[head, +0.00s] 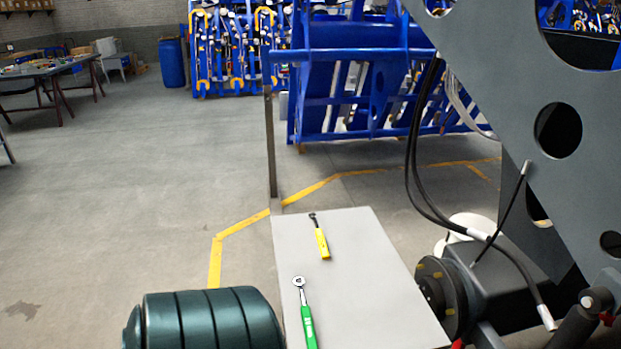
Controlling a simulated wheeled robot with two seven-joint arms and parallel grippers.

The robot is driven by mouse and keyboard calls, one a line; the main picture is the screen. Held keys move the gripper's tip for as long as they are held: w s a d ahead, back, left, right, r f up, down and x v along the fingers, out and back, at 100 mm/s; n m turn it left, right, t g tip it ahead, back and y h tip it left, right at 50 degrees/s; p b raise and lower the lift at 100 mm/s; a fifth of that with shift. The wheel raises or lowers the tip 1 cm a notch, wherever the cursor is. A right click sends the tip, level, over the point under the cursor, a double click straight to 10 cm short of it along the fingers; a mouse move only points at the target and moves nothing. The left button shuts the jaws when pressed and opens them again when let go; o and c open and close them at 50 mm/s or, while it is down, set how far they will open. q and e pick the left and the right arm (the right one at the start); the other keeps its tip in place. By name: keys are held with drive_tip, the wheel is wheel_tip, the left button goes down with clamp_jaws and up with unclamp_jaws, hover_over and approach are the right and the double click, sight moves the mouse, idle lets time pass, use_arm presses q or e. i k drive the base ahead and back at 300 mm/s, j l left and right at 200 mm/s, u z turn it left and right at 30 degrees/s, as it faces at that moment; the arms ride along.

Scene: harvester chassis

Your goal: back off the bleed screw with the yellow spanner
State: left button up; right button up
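The yellow spanner (321,240) lies on a pale grey tabletop (365,275), its dark head pointing to the back of the table. A green-handled spanner (305,312) lies nearer me on the same top, its ring end pointing away from me. The bleed screw cannot be made out for certain. The grey chassis on the right carries a dark round hub (436,292) with bolts, and black hoses (425,195) with metal end fittings hang in front of it. Neither of my grippers is in view.
The large grey chassis plate (490,85) with round holes stands close on the right. A dark green ribbed drum (210,318) is at the lower left, beside the table. A thin post (271,150) stands behind the table. The floor to the left is open.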

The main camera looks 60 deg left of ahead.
sight(323, 250)
drive_tip(key=u, duration=2)
